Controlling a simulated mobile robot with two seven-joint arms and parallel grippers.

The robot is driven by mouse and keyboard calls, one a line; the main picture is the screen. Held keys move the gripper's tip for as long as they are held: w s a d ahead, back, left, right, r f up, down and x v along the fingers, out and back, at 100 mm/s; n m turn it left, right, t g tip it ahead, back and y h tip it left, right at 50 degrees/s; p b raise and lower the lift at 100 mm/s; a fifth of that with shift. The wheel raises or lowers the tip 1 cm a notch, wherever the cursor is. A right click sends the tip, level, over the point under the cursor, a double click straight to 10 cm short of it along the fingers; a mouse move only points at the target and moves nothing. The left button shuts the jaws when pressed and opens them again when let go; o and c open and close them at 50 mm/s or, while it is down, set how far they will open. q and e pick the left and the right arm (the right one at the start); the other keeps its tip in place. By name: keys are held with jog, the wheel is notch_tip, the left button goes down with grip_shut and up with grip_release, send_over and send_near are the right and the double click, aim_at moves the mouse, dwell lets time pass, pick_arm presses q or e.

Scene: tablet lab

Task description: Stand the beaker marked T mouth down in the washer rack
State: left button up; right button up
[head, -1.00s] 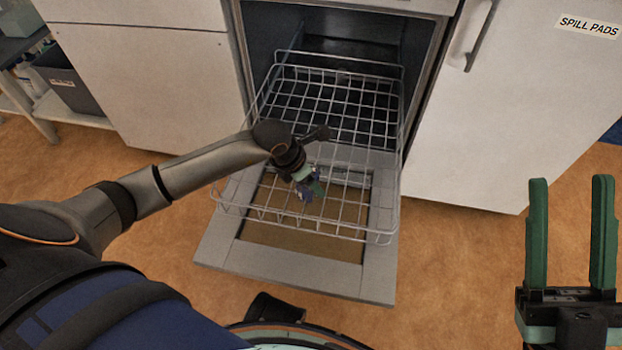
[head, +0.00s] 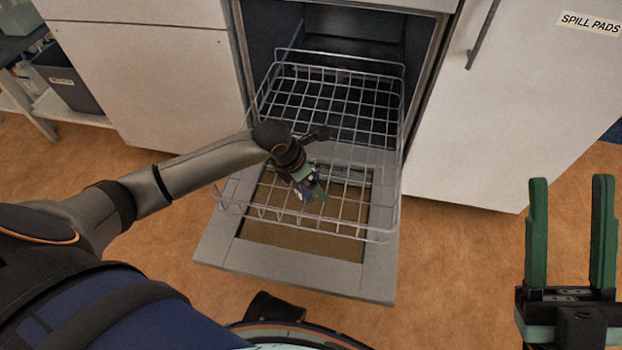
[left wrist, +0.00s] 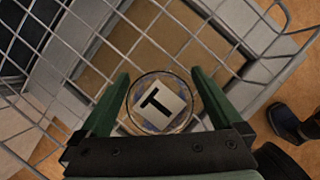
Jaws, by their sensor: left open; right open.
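The beaker marked T (left wrist: 158,104) shows end-on in the left wrist view as a clear round outline with a white T label. It is between the two green fingers of my left gripper (left wrist: 160,76), which is open. The beaker is over the wire washer rack (left wrist: 36,122); I cannot tell which end faces the camera. In the head view, my left gripper (head: 312,188) is low over the front part of the washer rack (head: 310,233), and the beaker is mostly hidden there. My right gripper (head: 570,235) is open and empty at the lower right.
The rack is pulled out over the lowered washer door (head: 215,250). White cabinets stand on both sides, the right one with a SPILL PADS label (head: 590,22). A dark bin (head: 72,80) is on a shelf at the far left. The rest of the rack looks empty.

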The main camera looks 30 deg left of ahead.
pick_arm(q)
jog(key=p+v, duration=0.5)
jog(key=v, duration=0.7)
jog(key=shift+s+r, duration=0.15)
jog(key=shift+r, duration=0.1)
jog(key=shift+a, duration=0.1)
